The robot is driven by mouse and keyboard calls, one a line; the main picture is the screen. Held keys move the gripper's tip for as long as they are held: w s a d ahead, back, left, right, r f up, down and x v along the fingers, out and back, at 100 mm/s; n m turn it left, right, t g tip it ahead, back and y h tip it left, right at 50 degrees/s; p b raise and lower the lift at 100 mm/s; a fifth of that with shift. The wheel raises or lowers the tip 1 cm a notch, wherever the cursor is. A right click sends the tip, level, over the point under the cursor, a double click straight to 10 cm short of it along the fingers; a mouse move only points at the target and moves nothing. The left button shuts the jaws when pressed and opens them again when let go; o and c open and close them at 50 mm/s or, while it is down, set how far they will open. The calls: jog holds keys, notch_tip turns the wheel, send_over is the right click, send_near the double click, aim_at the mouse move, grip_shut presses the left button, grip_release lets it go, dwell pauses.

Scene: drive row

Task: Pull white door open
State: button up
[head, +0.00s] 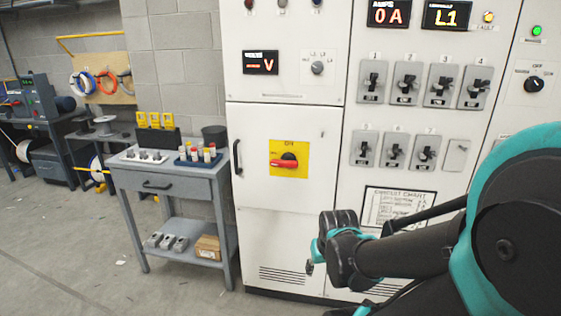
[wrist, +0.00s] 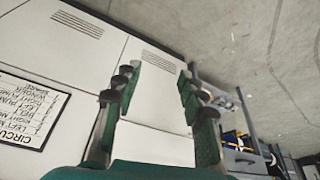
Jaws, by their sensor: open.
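The white door (head: 260,128) is in the left column of the cabinet in the head view and looks closed. It has a black vertical handle (head: 237,157) at its left edge and a red rotary switch (head: 286,162) on a yellow plate. My gripper (head: 316,252) is in front of the cabinet, below and to the right of the handle, and apart from it. In the wrist view my gripper (wrist: 158,82) shows two green-padded fingers spread apart with nothing between them. The handle cannot be made out in the wrist view.
A grey workbench (head: 165,182) stands left of the cabinet, close to the handle side, with bottles and yellow meters on top. Breakers (head: 407,82) and a circuit chart (head: 398,207) are on the panel at right. The floor (head: 85,245) at front left is mostly clear.

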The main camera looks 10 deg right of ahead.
jog(key=w+r+h, duration=0.1)
jog(key=w, duration=0.3)
jog(key=w+r+m+t+h, duration=0.1)
jog(key=w, duration=0.2)
jog(key=w+d+r+t+h, duration=0.1)
jog(key=w+r, duration=0.1)
jog(key=w, duration=0.2)
jog(key=shift+w+d, duration=0.1)
jog(key=shift+w, duration=0.2)
jog(key=t, duration=1.2)
send_near(236, 159)
jog(key=shift+y, duration=0.4)
jog(key=w, duration=0.3)
jog(key=w+d, duration=0.1)
jog(key=w, duration=0.6)
jog(key=shift+w+d+r, duration=0.2)
jog(key=shift+w, duration=0.15)
grip_shut()
